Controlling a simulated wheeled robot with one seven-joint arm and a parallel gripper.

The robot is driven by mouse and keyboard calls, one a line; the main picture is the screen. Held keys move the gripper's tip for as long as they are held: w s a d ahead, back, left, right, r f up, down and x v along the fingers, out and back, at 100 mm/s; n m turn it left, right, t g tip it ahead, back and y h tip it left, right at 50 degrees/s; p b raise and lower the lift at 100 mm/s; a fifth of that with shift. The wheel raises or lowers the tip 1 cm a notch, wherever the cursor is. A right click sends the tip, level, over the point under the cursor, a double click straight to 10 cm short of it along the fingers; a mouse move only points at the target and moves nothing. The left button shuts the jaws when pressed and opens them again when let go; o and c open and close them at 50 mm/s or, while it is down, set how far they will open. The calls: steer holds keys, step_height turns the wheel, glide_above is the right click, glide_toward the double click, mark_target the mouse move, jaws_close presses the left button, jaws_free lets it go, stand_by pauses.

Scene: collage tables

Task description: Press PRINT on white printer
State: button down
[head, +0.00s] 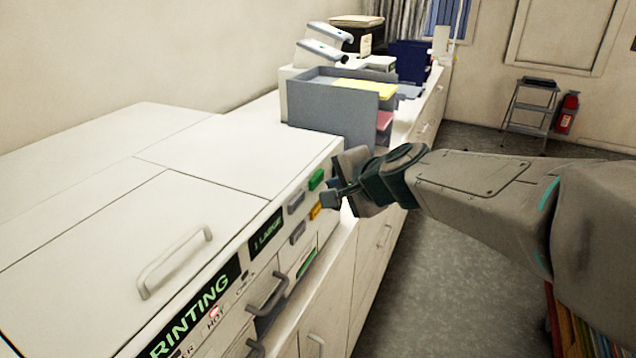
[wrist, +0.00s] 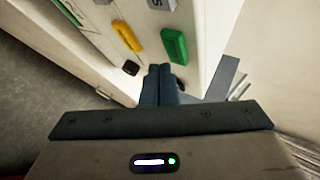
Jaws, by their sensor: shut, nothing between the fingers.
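The white printer (head: 215,148) fills the left of the head view. Its front panel carries a green button (head: 316,179), a yellow button (head: 316,211) and grey buttons (head: 297,203). A black display reads "PRINTING" (head: 190,318) and a smaller one reads "1 LARGE" (head: 266,232). I cannot read a PRINT label on any button. My gripper (head: 328,199) is shut and empty at the panel's far end. In the wrist view my fingertips (wrist: 159,70) are just short of the green button (wrist: 174,46), with the yellow button (wrist: 127,36) to the left. I cannot tell if they touch the panel.
A handle (head: 172,262) stands up from the printer lid. A grey tray unit (head: 333,108) with yellow paper stands beyond the printer on the counter. The floor (head: 440,240) to the right is open. A step stool (head: 530,112) and red extinguisher (head: 567,112) stand by the far wall.

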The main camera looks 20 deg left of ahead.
steer(key=shift+d, duration=0.1)
steer(key=shift+s+d+b, duration=0.2)
steer(key=shift+d+b, duration=1)
steer(key=shift+d, duration=1.2)
steer(key=s+d+f+n+g+h, duration=0.1)
steer(key=s+d+f+n+h, duration=0.1)
steer(key=s+d, duration=0.4)
steer(key=s+d+f+n+g+h, duration=0.2)
steer(key=s+d+f+h, duration=0.2)
steer(key=d, duration=0.8)
steer(key=s+d+f+n+g+h, duration=0.1)
steer(key=s+d+f+n+h, duration=0.1)
steer(key=s+d+f, duration=0.6)
steer(key=shift+s+d+f+n+h, duration=0.25)
steer(key=shift+s+d+h, duration=0.2)
steer(key=shift+d, duration=0.35)
steer(key=shift+w+a+r, duration=0.1)
